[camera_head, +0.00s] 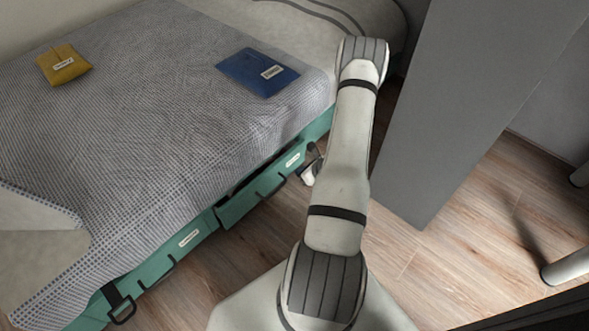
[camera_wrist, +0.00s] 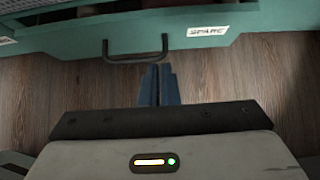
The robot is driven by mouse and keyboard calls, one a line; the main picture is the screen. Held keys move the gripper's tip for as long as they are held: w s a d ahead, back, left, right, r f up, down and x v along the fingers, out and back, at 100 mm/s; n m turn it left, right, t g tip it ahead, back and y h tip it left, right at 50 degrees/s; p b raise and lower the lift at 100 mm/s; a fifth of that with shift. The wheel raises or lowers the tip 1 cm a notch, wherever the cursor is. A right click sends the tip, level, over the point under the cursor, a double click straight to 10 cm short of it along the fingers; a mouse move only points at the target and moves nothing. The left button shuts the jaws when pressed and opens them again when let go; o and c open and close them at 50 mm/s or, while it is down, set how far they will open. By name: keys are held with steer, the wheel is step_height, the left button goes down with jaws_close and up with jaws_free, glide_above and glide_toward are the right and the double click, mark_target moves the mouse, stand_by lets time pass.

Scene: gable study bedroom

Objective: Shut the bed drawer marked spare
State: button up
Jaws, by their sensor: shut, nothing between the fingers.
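The bed drawer marked SPARE (camera_wrist: 260,27) is green and stands partly open. Its front, white label and black bar handle (camera_wrist: 138,58) show in the wrist view, with its dark inside behind the front. In the head view this drawer (camera_head: 240,204) juts out from the bed's side, with a dark gap behind its front. My gripper (camera_wrist: 161,70) is shut and empty. Its fingertips are just in front of the drawer, by the right end of the handle; I cannot tell whether they touch. In the head view my arm mostly hides the gripper (camera_head: 312,168).
Another green drawer (camera_head: 160,262) with a label is left along the bed. A blue folder (camera_head: 245,66) and a yellow pouch (camera_head: 70,68) lie on the bed cover. A grey panel (camera_head: 440,120) stands close right of my arm. Wooden floor (camera_head: 250,255) is clear before the drawer.

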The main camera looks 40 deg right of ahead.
mark_target(276, 190)
steer(key=o, duration=0.5)
steer(key=a+f+n+g, duration=0.1)
steer(key=n, duration=0.1)
steer(key=w+a+f+n+g+b, duration=0.1)
steer(key=a+n, duration=0.1)
steer(key=a+n+g+y+b, duration=0.1)
steer(key=a+n, duration=0.1)
steer(key=shift+w+a+f+n, duration=0.1)
steer(key=shift+w+f+n, duration=0.05)
steer(key=shift+f+n, duration=0.25)
steer(key=shift+o, duration=0.7)
steer(key=n+g+b, duration=0.1)
steer(key=n, duration=0.2)
steer(key=w+a+f+n+g+h, duration=0.1)
steer(key=n, duration=0.2)
steer(key=w+a+n+g+b, duration=0.1)
steer(key=n, duration=0.2)
steer(key=shift+w+a+f+h+b, duration=0.15)
steer(key=shift+a+f+h+b, duration=0.1)
steer(key=shift+f+h+b, duration=0.15)
steer(key=f+b, duration=0.1)
steer(key=f, duration=0.1)
steer(key=w+f+n+b, duration=0.1)
steer(key=f, duration=0.1)
steer(key=w+f+n+h+b, duration=0.1)
steer(key=f, duration=0.2)
steer(key=shift+w+a+f+g+b, duration=0.1)
steer(key=shift+a+g+b, duration=0.05)
steer(key=shift+g+b, duration=0.15)
steer(key=shift+c, duration=0.4)
